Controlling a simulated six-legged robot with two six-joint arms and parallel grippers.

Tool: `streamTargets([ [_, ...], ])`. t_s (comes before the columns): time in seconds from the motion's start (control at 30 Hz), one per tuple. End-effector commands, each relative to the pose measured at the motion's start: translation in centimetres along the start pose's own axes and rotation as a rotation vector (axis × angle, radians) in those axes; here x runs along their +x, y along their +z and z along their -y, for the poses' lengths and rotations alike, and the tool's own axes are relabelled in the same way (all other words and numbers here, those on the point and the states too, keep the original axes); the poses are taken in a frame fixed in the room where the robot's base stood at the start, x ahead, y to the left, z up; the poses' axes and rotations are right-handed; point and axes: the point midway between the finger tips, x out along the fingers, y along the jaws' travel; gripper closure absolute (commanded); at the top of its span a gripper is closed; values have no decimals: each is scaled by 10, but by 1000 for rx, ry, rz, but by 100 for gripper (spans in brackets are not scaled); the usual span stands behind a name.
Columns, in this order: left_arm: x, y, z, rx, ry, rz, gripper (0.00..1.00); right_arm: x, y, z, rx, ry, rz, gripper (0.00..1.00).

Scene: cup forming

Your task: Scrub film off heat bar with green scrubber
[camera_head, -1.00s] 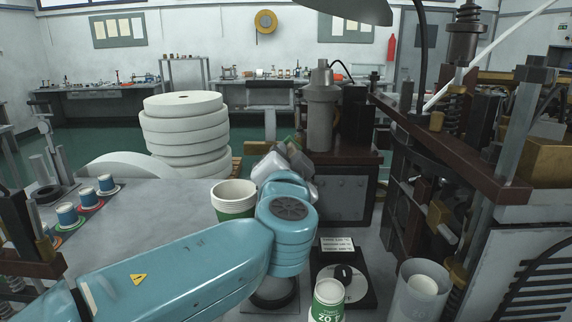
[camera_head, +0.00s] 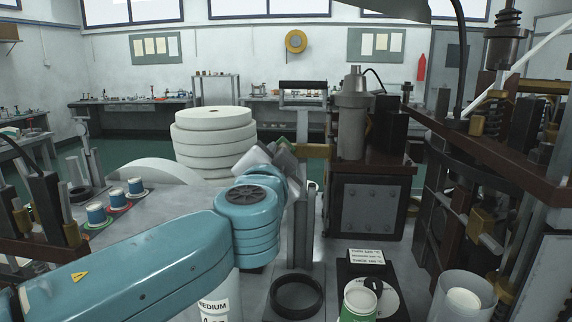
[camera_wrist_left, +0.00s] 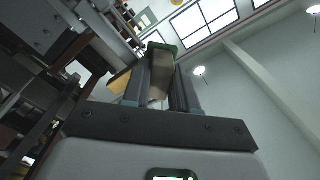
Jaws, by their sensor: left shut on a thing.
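In the left wrist view, my left gripper (camera_wrist_left: 162,90) is shut on the scrubber (camera_wrist_left: 164,47), a green pad above a brownish body held between the fingers. In the head view, my left gripper (camera_head: 284,152) is beyond my blue wrist, close to an upright metal post (camera_head: 302,225); the scrubber is too small and covered there to make out well. A black horizontal bar (camera_head: 303,86) stands above that post and may be the heat bar. I cannot make out film on it, or whether the scrubber touches anything. My right gripper is not in view.
A stack of white rolls (camera_head: 212,135) stands behind my left arm. A dark machine box (camera_head: 371,205) stands right of the post. A green-and-white cup (camera_head: 359,302), a black ring (camera_head: 296,296) and a clear container (camera_head: 462,300) sit in front. Paper-cup samples (camera_head: 115,198) are at left.

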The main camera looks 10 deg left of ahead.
Motion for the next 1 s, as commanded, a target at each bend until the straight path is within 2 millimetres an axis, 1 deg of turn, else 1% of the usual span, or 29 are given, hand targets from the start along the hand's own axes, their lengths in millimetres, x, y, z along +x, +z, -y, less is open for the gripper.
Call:
streamTargets([
  [0.17, 0, -5, -5, -1, 0, -1, 97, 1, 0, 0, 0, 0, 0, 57],
  [0.43, 1, -24, -25, 0, 3, -3, 97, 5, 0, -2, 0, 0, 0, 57],
  [0.73, 1, -34, -35, 1, 3, -3, 97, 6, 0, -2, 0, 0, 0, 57],
  [1.0, -1, -52, -53, 0, 3, -2, 97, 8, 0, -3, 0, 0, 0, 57],
])
